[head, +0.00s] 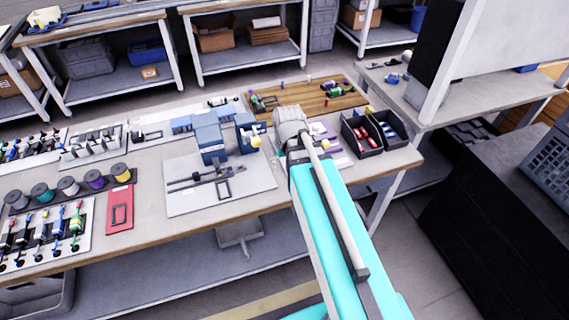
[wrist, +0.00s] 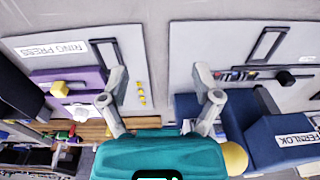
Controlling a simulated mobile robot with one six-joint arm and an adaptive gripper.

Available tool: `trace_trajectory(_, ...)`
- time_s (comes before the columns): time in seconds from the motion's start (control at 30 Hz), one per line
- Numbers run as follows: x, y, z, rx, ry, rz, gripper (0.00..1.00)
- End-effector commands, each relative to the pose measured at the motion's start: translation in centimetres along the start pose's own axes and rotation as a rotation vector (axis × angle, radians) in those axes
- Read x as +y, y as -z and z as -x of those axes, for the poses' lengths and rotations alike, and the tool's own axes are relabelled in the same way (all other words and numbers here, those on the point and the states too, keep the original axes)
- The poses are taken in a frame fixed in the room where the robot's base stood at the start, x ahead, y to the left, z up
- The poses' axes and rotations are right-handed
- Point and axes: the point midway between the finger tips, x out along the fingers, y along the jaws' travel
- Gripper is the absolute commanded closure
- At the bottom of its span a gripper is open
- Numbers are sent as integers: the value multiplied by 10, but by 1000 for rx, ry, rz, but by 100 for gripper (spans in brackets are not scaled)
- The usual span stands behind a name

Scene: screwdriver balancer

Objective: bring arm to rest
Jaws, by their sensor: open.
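My gripper (wrist: 158,78) is open in the wrist view, its two grey fingers wide apart with nothing between them. In the head view my turquoise arm (head: 330,225) reaches over the workbench (head: 145,185) from the lower right, and its end hides the gripper. In the wrist view a white panel lettered RING PRESS (wrist: 50,50) with a purple block (wrist: 80,82) lies left of the fingers. A blue unit (wrist: 285,130) with a white label stands to the right, close to the right finger in the picture; I cannot tell if they touch.
Black bins (head: 362,138) stand right of my arm's end. Blue units (head: 208,135) and a grey board (head: 225,205) with a tool lie to its left. A wooden board (head: 300,98) lies behind. Spools (head: 95,182) and a red plate (head: 119,209) are further left. The bench's front edge passes beneath my arm.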

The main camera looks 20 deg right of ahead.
Motion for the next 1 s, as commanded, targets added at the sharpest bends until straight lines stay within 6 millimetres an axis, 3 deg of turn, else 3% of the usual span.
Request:
trace_trajectory(0.37,-1,-1,0,-2,0,0,19)
trace_trajectory(0.7,-29,-39,1,-58,-25,-40,19)
trace_trajectory(1.0,-32,-41,1,-66,-29,-48,19)
